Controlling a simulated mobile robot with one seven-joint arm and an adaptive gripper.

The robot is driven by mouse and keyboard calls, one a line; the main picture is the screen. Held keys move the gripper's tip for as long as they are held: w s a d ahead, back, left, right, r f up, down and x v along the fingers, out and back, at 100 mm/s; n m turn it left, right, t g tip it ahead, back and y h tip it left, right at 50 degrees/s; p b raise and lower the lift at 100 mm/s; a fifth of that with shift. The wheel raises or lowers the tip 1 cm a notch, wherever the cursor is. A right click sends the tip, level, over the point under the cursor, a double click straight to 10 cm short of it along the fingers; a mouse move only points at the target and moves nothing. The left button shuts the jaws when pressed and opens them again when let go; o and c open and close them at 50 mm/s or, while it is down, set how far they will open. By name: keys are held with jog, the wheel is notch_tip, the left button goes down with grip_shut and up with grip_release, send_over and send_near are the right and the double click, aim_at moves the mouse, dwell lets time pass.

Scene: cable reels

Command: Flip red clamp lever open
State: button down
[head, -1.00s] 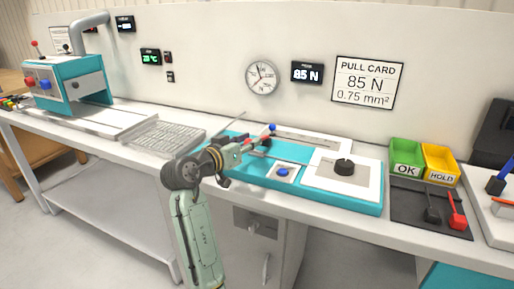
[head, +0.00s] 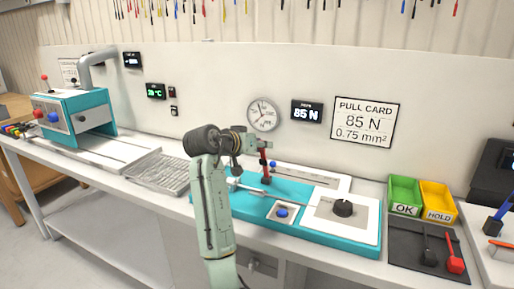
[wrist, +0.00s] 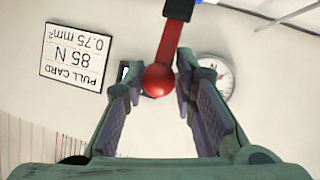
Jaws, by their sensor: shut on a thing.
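The red clamp lever (head: 265,163) stands nearly upright on the teal pull-test fixture (head: 318,234) in the head view. In the wrist view its red bar (wrist: 170,42) runs from a dark piece at the top edge down to a red ball knob (wrist: 157,81). My gripper (wrist: 160,78) has its two fingers on either side of this knob, shut on it. In the head view my gripper (head: 263,147) is at the lever's top end.
Green OK (head: 404,194) and yellow HOLD (head: 437,200) bins stand at the right, behind a dark mat with black and red levers. A grey ribbed tray (head: 158,172) lies left of the fixture.

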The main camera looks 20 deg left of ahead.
jog(key=shift+w+d+g, duration=0.3)
jog(key=shift+w+g, duration=0.4)
jog(key=shift+g, duration=0.1)
jog(key=c, duration=1.8)
grip_release()
jog(key=shift+w, duration=0.1)
jog(key=o, duration=0.4)
jog(key=shift+w+d, duration=0.1)
jog(key=shift+w, duration=0.05)
jog(key=shift+o, duration=0.3)
jog(key=shift+a+r, duration=0.1)
jog(key=shift+a, duration=0.1)
jog(key=shift+s+a+r, duration=0.1)
jog(key=shift+s+r, duration=0.05)
jog(key=shift+s, duration=0.25)
jog(key=v, duration=1.1)
jog(key=shift+s, duration=0.15)
